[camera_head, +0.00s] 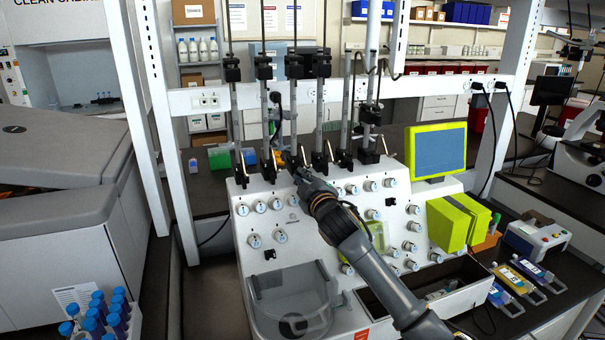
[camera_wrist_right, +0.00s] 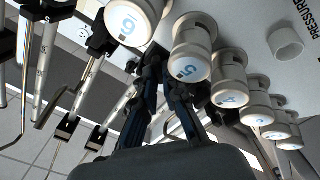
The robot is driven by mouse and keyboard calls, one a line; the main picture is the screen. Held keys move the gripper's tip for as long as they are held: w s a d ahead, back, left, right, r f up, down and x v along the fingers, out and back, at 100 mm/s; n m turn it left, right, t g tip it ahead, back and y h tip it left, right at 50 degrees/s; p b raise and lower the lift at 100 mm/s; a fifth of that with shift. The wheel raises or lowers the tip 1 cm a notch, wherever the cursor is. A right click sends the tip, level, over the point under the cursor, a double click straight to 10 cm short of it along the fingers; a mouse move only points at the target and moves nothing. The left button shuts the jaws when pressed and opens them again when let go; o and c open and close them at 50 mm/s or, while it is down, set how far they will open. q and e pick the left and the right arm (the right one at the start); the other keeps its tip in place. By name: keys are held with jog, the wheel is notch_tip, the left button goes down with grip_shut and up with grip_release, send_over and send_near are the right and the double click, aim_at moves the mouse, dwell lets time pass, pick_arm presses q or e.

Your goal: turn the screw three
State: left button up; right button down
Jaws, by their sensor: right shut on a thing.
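My right gripper (camera_head: 298,170) reaches up over the white sloped panel to the black clamp at the foot of the third metal rod from the left. In the right wrist view, its two dark fingers (camera_wrist_right: 165,75) are close together, between the round white knobs marked 6 (camera_wrist_right: 127,22) and 5 (camera_wrist_right: 190,65). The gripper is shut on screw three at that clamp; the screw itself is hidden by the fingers. How far the screw is turned cannot be seen. My left gripper is not in view.
Numbered white knobs (camera_head: 260,206) crowd the white panel (camera_head: 300,235) around my right gripper. Several vertical rods with black clamps (camera_head: 343,158) stand along its top edge. A yellow-framed screen (camera_head: 440,150) is at the right. A clear basin (camera_head: 292,300) sits at the lower front.

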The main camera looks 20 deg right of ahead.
jog(key=shift+n, duration=0.6)
